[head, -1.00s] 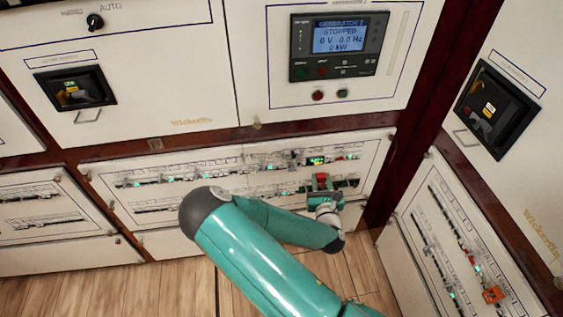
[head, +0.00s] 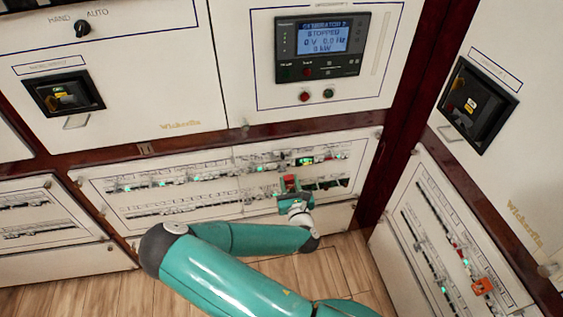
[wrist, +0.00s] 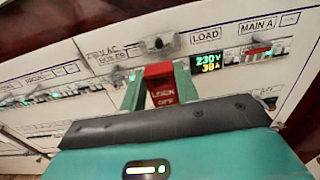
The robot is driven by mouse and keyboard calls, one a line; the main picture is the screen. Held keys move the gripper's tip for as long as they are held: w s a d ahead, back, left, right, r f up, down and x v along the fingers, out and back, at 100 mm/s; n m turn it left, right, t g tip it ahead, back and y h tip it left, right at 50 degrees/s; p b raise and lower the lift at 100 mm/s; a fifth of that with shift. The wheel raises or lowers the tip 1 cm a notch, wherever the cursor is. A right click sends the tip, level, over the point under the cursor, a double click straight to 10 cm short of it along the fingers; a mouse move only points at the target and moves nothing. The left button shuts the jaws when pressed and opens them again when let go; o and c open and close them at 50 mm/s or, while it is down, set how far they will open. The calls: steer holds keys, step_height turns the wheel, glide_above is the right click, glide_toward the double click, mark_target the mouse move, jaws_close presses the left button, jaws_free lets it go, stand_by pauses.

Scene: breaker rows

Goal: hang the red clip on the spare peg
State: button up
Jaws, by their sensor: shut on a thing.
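The red clip (wrist: 161,84), marked LOCK OFF, is between the two green fingers of my gripper (wrist: 160,92) in the wrist view. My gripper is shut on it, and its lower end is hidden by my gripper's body. In the head view my gripper (head: 289,193) is in front of the low breaker panel (head: 150,229), with the clip (head: 290,181) as a small red patch. A grey block with a dark round centre (wrist: 160,44) is just above the clip in the wrist view. I cannot tell whether it is the spare peg.
A lit green meter (wrist: 208,62) and breaker rows (wrist: 258,51) are to the right of the clip. The generator display (head: 322,45) is above the panel. An orange-red piece (head: 482,286) is on the right-hand panel. Wooden floor (head: 90,297) shows below.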

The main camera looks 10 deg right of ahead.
mark_target(284, 167)
steer(key=shift+w+f, duration=0.4)
steer(key=shift+w, duration=0.45)
steer(key=shift+w+f, duration=0.45)
steer(key=shift+w, duration=0.35)
steer(key=shift+w+f, duration=0.4)
steer(key=shift+w, duration=0.45)
steer(key=shift+w, duration=2.05)
steer(key=o, duration=1)
steer(key=shift+o, duration=0.2)
steer(key=s, duration=1.4)
steer(key=shift+w+r, duration=0.1)
